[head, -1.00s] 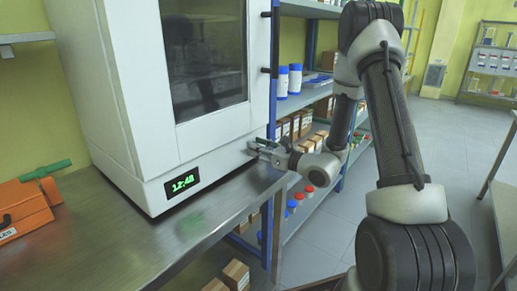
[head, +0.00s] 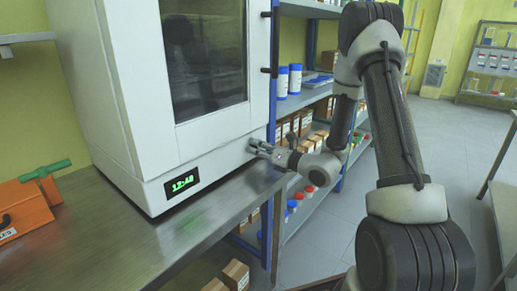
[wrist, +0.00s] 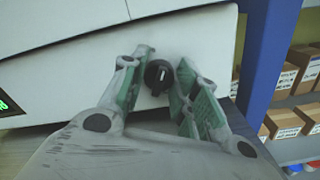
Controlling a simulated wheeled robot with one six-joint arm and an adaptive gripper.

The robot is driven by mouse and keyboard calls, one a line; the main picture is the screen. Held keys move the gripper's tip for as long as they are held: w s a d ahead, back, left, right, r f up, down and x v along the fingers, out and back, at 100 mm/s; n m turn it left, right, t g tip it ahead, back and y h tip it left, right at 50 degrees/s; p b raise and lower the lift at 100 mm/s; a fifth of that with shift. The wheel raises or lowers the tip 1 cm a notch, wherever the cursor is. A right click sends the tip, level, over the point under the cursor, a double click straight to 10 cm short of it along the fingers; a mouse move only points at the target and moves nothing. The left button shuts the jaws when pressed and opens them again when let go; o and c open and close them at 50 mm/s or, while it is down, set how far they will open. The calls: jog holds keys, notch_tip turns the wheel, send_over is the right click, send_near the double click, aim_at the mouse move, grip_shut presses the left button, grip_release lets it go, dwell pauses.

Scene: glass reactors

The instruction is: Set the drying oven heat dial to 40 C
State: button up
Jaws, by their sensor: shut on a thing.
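The drying oven (head: 135,120) is a large white cabinet with a dark glass door, standing on a steel bench. Its heat dial (wrist: 159,76) is a small black knob with a pale pointer mark, low on the front panel, seen in the wrist view. The pointer stands roughly upright in that picture; no scale can be read. My gripper (wrist: 165,72) has its green-padded fingers on either side of the dial, shut on it. In the head view my gripper (head: 259,148) is at the oven's lower right corner and hides the dial.
A green-lit display (head: 182,183) is on the oven's lower front. An orange case (head: 24,210) lies on the steel bench (head: 120,245) at left. A blue-post shelf (head: 308,50) with boxes and bottles stands close right of my gripper. Floor is clear farther right.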

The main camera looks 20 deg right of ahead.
jog(key=m, duration=0.6)
jog(key=shift+d+m, duration=0.1)
jog(key=shift+m, duration=0.2)
jog(key=m, duration=0.5)
jog(key=shift+w+f, duration=0.1)
jog(key=shift+f, duration=0.05)
jog(key=shift+m, duration=0.4)
jog(key=o, duration=1)
jog(key=v, duration=1.2)
